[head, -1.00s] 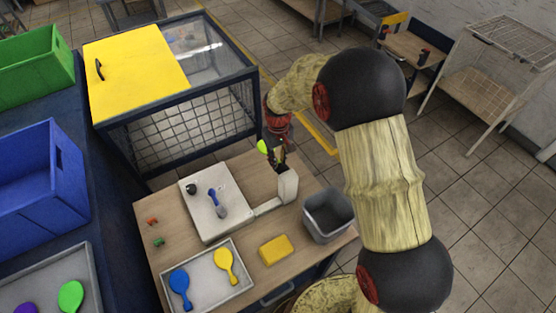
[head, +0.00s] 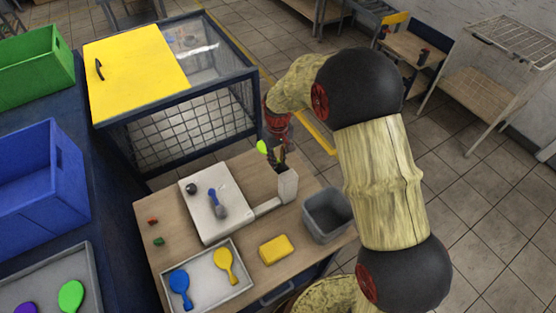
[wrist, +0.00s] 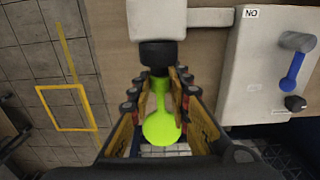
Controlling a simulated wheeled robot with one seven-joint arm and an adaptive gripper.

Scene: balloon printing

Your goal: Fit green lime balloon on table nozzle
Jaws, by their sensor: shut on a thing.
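The lime green balloon (head: 262,147) is at the far edge of the wooden table, beside the white post (head: 288,186). My gripper (head: 277,155) is shut on it. In the wrist view the lime balloon (wrist: 161,127) lies between my gripper's fingers (wrist: 160,92), its round end toward the camera and its neck pointing to the black nozzle (wrist: 158,52). The nozzle sticks out of the white post. The neck's end is at or very close to the nozzle; I cannot tell whether it is around it or just in front.
A white plate (head: 235,190) with a blue lever (head: 217,203) and black knob is left of the post. A grey bin (head: 326,214), yellow block (head: 275,250) and tray (head: 237,291) with blue and yellow balloons are nearer. A yellow-topped cage (head: 135,70) stands behind.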

